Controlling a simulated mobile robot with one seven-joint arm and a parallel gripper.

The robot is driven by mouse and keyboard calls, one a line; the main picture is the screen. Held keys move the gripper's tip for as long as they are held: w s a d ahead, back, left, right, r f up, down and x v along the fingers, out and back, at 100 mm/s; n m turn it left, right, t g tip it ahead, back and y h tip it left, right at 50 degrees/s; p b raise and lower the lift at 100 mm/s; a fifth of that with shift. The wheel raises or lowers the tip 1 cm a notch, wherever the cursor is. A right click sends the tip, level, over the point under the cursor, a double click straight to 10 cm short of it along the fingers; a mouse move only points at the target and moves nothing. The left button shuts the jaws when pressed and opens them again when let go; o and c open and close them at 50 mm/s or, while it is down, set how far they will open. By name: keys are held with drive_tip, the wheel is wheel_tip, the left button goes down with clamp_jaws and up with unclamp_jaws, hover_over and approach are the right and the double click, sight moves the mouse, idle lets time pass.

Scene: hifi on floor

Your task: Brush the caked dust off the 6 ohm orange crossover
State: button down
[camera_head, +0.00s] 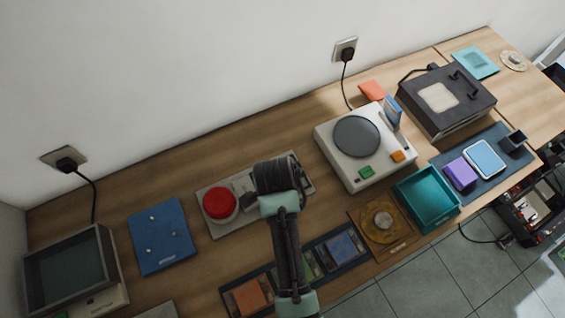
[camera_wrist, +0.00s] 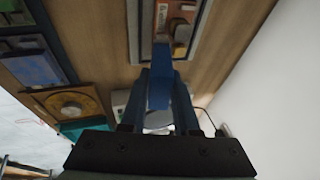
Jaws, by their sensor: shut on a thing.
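An orange board (camera_head: 248,295) lies in the left part of the dark tray (camera_head: 268,279) at the bench's front edge; its label and any dust are too small to read. My gripper (camera_wrist: 160,78) is shut on a blue thing (camera_wrist: 158,92), which stands between its fingers; I cannot tell if it is a brush. In the head view my wrist hides the fingers above a grey base plate (camera_head: 221,230). In the wrist view, a board with reddish and tan parts (camera_wrist: 181,30) lies on a grey plate ahead of the fingers; contact is unclear.
A red round button (camera_head: 220,203) sits on the grey plate's left. A blue board (camera_head: 342,247) is in the dark tray's right part. A turntable (camera_head: 356,136), teal bin (camera_head: 427,199) and yellowish disc plate (camera_head: 383,222) stand to the right; a blue panel (camera_head: 161,237) lies left.

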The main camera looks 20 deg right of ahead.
drive_tip(key=d, duration=0.3)
drive_tip(key=shift+d, duration=0.15)
idle(0.3)
drive_tip(key=a+p, duration=0.2)
drive_tip(key=a, duration=0.4)
drive_tip(key=shift+a+f, duration=0.15)
drive_tip(key=shift+a, duration=0.05)
drive_tip(key=shift+s, duration=0.15)
idle(0.3)
wheel_tip(320, 180, up, 6)
drive_tip(key=p, duration=0.5)
drive_tip(key=shift+p, duration=0.35)
wheel_tip(320, 180, up, 3)
drive_tip(key=p, duration=0.2)
drive_tip(key=shift+p, duration=0.35)
